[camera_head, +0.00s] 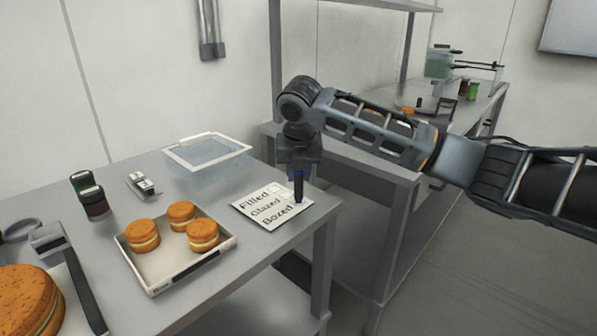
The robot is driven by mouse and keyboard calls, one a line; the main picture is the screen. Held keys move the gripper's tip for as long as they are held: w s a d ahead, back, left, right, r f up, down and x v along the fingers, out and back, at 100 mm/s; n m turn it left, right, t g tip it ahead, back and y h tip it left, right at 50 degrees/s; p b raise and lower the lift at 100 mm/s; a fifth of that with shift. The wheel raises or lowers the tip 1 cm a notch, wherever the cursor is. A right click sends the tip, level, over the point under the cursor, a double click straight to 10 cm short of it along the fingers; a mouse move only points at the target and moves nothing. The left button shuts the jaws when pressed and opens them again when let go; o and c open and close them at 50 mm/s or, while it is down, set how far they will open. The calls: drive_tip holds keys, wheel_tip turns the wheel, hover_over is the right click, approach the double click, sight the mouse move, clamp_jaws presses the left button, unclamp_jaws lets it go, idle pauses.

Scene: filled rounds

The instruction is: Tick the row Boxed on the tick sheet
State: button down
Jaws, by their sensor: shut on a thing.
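The tick sheet (257,213) lies flat near the right end of the steel table, with the printed rows Filled, Glazed and Boxed. Boxed is the row nearest the table's front edge. My gripper (299,170) points down over the sheet's right side, shut on a dark blue pen (298,187). The pen is upright, its lower end at the right end of the Boxed row. I cannot tell whether the tip touches the paper. The pen and gripper hide part of the sheet's right side, and I cannot make out any mark in the Boxed box.
A white tray (152,287) with three filled rounds (181,215) stands left of the sheet. A clear bin with a white rim (169,154) is behind. Two dark jars (94,204), a small metal device (141,186) and a large round (25,303) are further left.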

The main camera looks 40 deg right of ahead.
drive_tip(key=shift+r+p, duration=2.85)
drive_tip(key=shift+r, duration=0.65)
drive_tip(key=shift+f, duration=0.1)
